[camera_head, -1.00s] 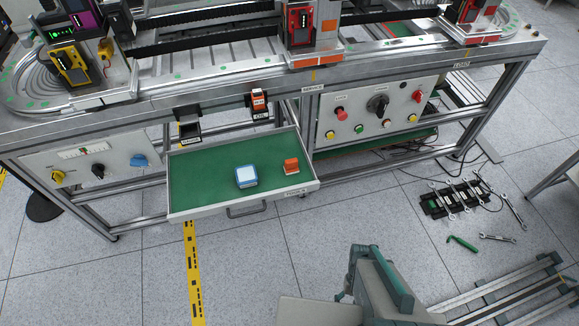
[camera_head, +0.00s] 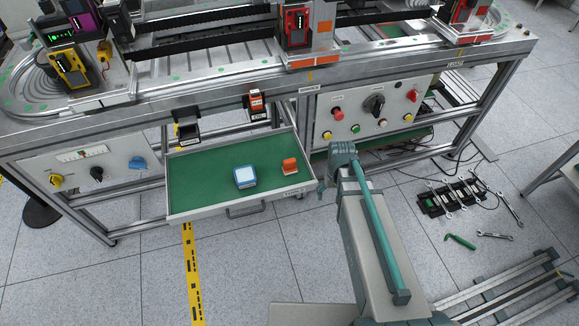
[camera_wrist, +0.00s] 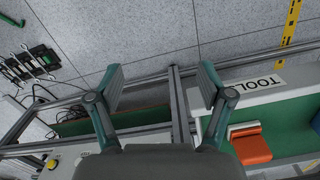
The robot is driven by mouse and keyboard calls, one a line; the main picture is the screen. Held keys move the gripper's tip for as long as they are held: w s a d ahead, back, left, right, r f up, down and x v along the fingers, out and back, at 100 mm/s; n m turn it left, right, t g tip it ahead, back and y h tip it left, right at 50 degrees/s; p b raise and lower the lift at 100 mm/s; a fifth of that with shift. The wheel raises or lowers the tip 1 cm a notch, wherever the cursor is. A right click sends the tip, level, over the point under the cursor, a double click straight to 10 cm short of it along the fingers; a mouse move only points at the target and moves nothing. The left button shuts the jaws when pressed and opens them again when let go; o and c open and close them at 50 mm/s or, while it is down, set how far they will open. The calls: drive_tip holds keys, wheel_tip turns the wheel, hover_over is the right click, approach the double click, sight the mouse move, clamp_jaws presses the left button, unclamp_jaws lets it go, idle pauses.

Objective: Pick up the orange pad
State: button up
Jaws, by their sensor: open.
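The orange pad (camera_head: 290,166) is a small orange block lying in the right part of the open drawer (camera_head: 212,201), on its green lining. In the wrist view the orange pad (camera_wrist: 252,149) shows at the lower right, outside the gap between the fingers and partly behind the right one. My gripper (camera_wrist: 160,86) is open and empty, its two fingers wide apart. Between them show the floor and frame bars. In the head view my arm reaches to just right of the drawer's right edge; the fingers are mostly hidden there.
A blue-and-white block (camera_head: 245,177) lies left of the orange pad. The drawer has low walls and a front handle (camera_head: 246,208). Above it are the frame's rail and a small orange-black holder (camera_head: 257,106). A control panel (camera_head: 345,128) stands right of the drawer. Wrenches (camera_head: 462,192) lie on the floor.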

drive_tip(key=shift+n, duration=0.6)
drive_tip(key=w+a+r, duration=0.1)
drive_tip(key=w+a, duration=0.1)
drive_tip(key=w+a+r, duration=0.2)
drive_tip(key=w, duration=0.1)
drive_tip(key=w+a+r, duration=0.2)
drive_tip(key=w, duration=0.1)
drive_tip(key=shift+a+r, duration=0.15)
drive_tip(key=shift+a, duration=0.2)
wheel_tip(320, 180, up, 6)
drive_tip(key=n, duration=0.2)
hover_over(290, 160)
drive_tip(key=shift+w+a+r, duration=0.15)
drive_tip(key=shift+r, duration=0.05)
drive_tip(key=shift+a, duration=0.15)
drive_tip(key=shift+s+d+f+p, duration=0.15)
drive_tip(key=shift+f+p, duration=0.35)
drive_tip(key=shift+f, duration=2.15)
drive_tip(key=shift+s+d+f+p, duration=0.1)
drive_tip(key=shift+f+p, duration=0.35)
drive_tip(key=shift+f, duration=2.2)
drive_tip(key=c, duration=1.3)
drive_tip(key=shift+r, duration=0.15)
